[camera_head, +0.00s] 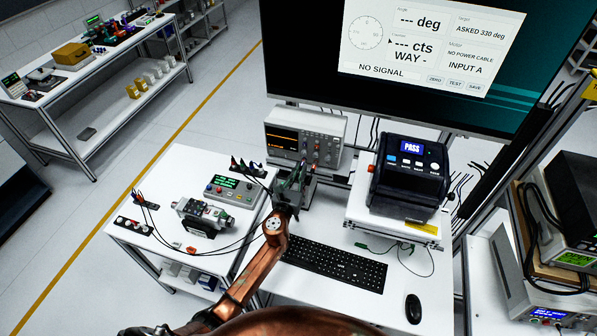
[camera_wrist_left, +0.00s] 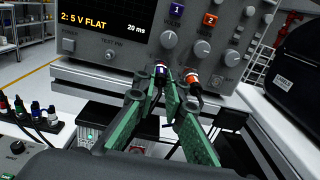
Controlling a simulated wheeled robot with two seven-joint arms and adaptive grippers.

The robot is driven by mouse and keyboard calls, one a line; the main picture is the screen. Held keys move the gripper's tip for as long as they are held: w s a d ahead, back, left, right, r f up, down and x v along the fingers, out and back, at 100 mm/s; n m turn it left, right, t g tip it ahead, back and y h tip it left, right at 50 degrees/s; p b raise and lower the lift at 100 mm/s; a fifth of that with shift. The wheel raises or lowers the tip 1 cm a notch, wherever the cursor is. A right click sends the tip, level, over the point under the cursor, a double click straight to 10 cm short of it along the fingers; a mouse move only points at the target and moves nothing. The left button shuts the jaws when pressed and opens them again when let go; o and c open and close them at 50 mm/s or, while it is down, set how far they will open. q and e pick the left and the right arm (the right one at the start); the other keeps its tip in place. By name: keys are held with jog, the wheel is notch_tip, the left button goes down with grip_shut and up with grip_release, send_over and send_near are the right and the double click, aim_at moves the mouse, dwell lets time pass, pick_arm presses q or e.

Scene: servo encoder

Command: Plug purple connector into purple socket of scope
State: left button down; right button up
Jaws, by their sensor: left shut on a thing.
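My right gripper is out of view.
A rack with several coloured connectors (camera_wrist_left: 35,115) is left of the gripper. A grey control box (camera_head: 235,188) and a motor rig (camera_head: 205,216) with cables stand on the left. A keyboard (camera_head: 335,262), mouse (camera_head: 413,308) and black PASS device (camera_head: 408,175) are to the right.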

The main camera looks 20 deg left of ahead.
pick_arm(q)
jog(key=c, duration=1.9)
grip_release()
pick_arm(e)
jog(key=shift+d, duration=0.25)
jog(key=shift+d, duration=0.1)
